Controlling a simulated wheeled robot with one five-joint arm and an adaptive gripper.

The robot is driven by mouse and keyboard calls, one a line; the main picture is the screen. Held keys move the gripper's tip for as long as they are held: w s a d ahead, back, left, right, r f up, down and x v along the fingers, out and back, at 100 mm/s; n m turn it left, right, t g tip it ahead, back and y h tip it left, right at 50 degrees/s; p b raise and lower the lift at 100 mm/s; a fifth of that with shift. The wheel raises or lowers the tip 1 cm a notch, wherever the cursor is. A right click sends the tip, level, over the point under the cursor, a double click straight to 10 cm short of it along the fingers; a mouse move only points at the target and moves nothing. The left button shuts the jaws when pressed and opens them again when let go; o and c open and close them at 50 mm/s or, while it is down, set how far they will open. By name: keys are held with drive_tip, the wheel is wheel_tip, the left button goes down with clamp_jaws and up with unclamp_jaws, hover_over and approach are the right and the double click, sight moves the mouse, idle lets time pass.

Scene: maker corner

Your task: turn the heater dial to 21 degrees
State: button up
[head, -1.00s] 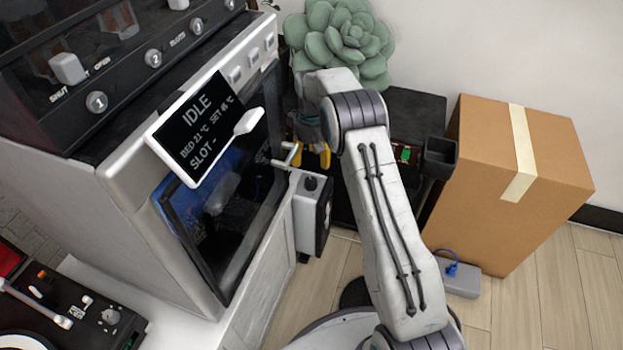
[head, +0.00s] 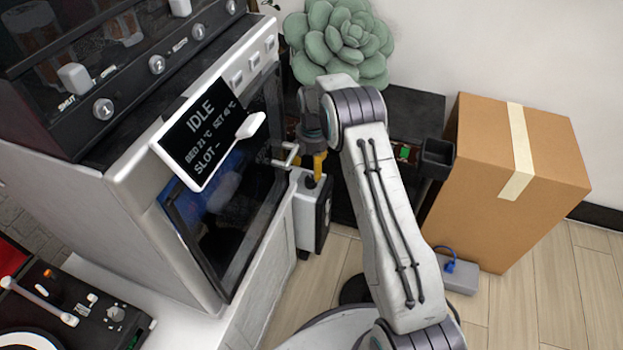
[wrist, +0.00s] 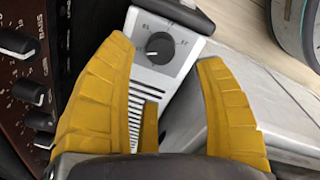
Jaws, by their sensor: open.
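The heater (head: 306,221) is a small white box with a dark side, standing on the floor beside the printer cabinet. Its dial (wrist: 158,47) is a round dark knob on the light top panel, with a small pale mark towards its left side. Numbers are printed around it, too small to read surely. My gripper (head: 315,168) is over the heater's top, pointing down. In the wrist view my yellow fingers (wrist: 165,58) are open, one to each side of the dial, with nothing held. I cannot tell whether they touch it. In the head view the fingers partly hide the dial.
The printer (head: 222,215), with an IDLE screen (head: 205,130) and a door handle (head: 286,156), stands close left of my gripper. A cardboard box (head: 480,180) is at the right. A dark panel with several knobs (wrist: 28,90) lies left in the wrist view.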

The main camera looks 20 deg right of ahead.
sight(312, 180)
drive_tip(key=shift+f+n, duration=0.2)
drive_tip(key=shift+n, duration=0.2)
wheel_tip(312, 180, down, 5)
drive_tip(key=b, duration=0.6)
drive_tip(key=shift+w+b, duration=0.1)
drive_tip(key=shift+b, duration=0.25)
drive_tip(key=shift+w+f+b, duration=0.1)
drive_tip(key=shift+f+b, duration=0.3)
drive_tip(key=shift+f, duration=0.65)
drive_tip(key=shift+o, duration=0.2)
drive_tip(key=c, duration=1.3)
drive_tip(key=shift+o, duration=0.2)
drive_tip(key=shift+r+m+p, duration=0.25)
drive_tip(key=shift+m+p, duration=0.65)
drive_tip(key=shift+p, duration=0.25)
drive_tip(key=shift+f+m+p, duration=0.1)
drive_tip(key=shift+m+p, duration=0.4)
drive_tip(key=shift+p, duration=0.15)
drive_tip(key=shift+f, duration=0.2)
